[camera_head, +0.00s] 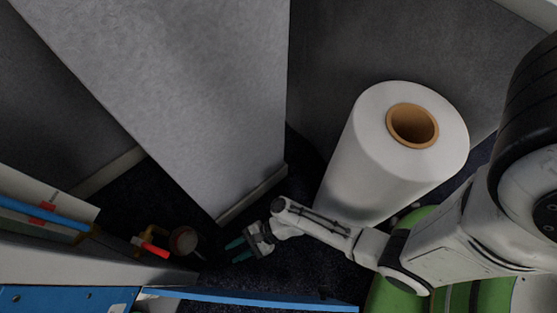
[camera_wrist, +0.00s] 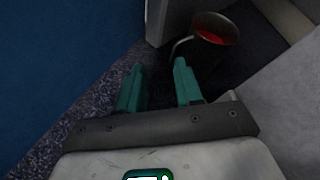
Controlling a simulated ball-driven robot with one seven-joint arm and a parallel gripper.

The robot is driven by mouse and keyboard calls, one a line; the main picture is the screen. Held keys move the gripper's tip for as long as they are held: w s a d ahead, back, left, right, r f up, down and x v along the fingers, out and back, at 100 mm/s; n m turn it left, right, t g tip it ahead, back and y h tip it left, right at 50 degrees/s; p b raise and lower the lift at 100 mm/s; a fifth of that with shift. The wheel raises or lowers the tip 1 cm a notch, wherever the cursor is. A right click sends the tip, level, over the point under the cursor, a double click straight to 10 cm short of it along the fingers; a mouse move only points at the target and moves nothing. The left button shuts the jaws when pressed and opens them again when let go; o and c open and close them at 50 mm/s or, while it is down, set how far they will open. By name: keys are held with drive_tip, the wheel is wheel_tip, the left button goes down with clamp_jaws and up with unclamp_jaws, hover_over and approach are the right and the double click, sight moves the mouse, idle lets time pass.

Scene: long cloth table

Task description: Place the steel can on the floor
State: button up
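My gripper (camera_head: 238,249) reaches down low over the dark speckled floor (camera_head: 265,275). Its two teal fingers are apart, with only dark space visible between them in the wrist view (camera_wrist: 157,88). A round-rimmed vessel (camera_wrist: 216,28) with a reddish inside and a thin curved pale part at its side is beyond the fingertips, up and right, apart from them. A round object (camera_head: 184,240) left of my gripper in the head view seems to be the same thing. I cannot tell whether it is the steel can; no other can is clearly visible.
A grey pillar (camera_head: 230,110) stands just behind my gripper. A large white roll (camera_head: 365,165) with a brown core stands to the right. A red-and-yellow item (camera_head: 150,247) lies at left. Blue-edged furniture (camera_head: 65,298) borders the lower left. Dark floor lies open between.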

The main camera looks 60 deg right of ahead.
drive_tip(key=s+d+r+n+g+h, duration=0.3)
drive_tip(key=s+d+r+n+h, duration=0.1)
drive_tip(key=d+r+n, duration=0.6)
drive_tip(key=s+d+r+n+g+h, duration=0.4)
drive_tip(key=s+d+r+n+h, duration=0.1)
drive_tip(key=d+r+n, duration=0.4)
wheel_tip(320, 180, up, 3)
drive_tip(key=n+h, duration=0.1)
drive_tip(key=n, duration=0.1)
drive_tip(key=shift+d+f+n+h, duration=0.2)
drive_tip(key=shift+d+n+h, duration=0.1)
drive_tip(key=shift+d+n, duration=0.1)
drive_tip(key=shift+a, duration=0.1)
